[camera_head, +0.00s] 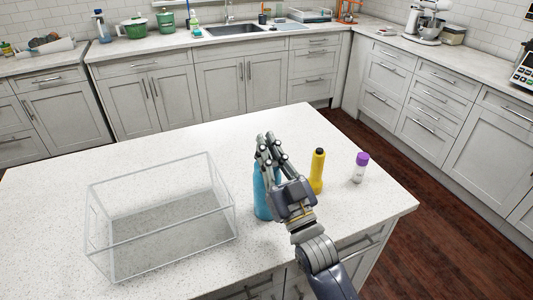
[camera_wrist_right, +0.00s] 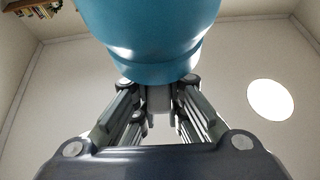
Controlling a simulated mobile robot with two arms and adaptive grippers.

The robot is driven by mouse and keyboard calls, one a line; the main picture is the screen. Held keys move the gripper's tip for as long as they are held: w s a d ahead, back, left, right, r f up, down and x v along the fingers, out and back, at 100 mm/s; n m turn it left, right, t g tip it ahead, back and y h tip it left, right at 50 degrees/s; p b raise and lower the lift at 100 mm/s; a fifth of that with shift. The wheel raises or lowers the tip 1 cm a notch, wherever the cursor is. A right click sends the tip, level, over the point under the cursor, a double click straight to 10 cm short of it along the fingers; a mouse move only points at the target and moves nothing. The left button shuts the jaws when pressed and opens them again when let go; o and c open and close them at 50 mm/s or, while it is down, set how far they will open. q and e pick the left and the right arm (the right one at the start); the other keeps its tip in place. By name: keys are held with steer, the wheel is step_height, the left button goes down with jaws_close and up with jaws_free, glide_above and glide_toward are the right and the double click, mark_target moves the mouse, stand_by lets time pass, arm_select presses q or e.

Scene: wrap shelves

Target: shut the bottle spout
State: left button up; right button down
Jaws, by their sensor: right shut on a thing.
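A blue bottle (camera_head: 261,195) stands upright on the island, partly hidden behind my right gripper. My right gripper (camera_head: 268,142) is shut at the bottle's upper part, its fingers on either side. The right wrist view shows the blue bottle (camera_wrist_right: 150,35) large and close above the fingers of my right gripper (camera_wrist_right: 160,90). The bottle's spout is hidden by the fingers, so I cannot tell its state. My left gripper is not in view.
A yellow bottle (camera_head: 317,172) with a black top and a small white bottle with a purple cap (camera_head: 361,167) stand to the right. A clear open bin (camera_head: 160,213) stands to the left. The counter (camera_head: 190,130) behind is clear.

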steer(key=c, duration=1.6)
jaws_free()
steer(key=shift+o, duration=0.2)
steer(key=v, duration=1.2)
